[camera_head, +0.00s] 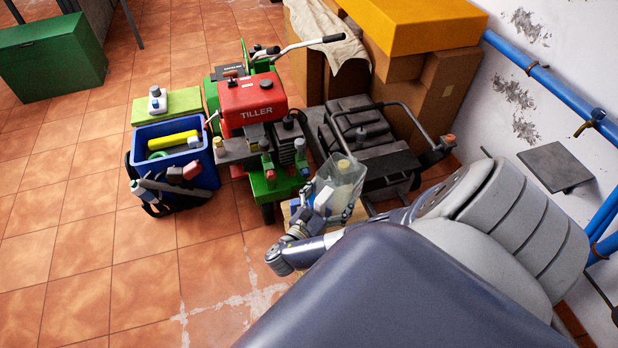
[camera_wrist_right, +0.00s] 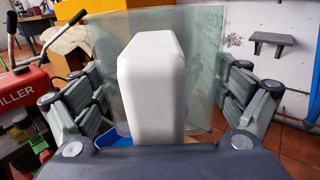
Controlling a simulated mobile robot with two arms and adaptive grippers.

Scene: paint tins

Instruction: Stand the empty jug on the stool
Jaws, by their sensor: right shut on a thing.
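A clear, pale jug (camera_head: 347,178) with a yellowish cap is in the head view, in front of the tiller and the black machine. My right gripper (camera_head: 322,199) is at its left side and is shut on it. In the right wrist view the jug's see-through greenish wall (camera_wrist_right: 104,52) stands behind a white upright part, between the fingers of the right gripper (camera_wrist_right: 160,105). A small light wooden surface (camera_head: 358,213), perhaps the stool, shows partly below the jug. My arm and the jug hide most of it. I cannot tell whether they touch. My left gripper is out of view.
A red and green tiller (camera_head: 250,95) stands behind the jug, with a black machine (camera_head: 352,125) to its right. A blue crate (camera_head: 178,132) and a tool bag (camera_head: 160,207) are at left. Cardboard boxes (camera_head: 447,85) line the wall. The tiled floor at lower left is clear.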

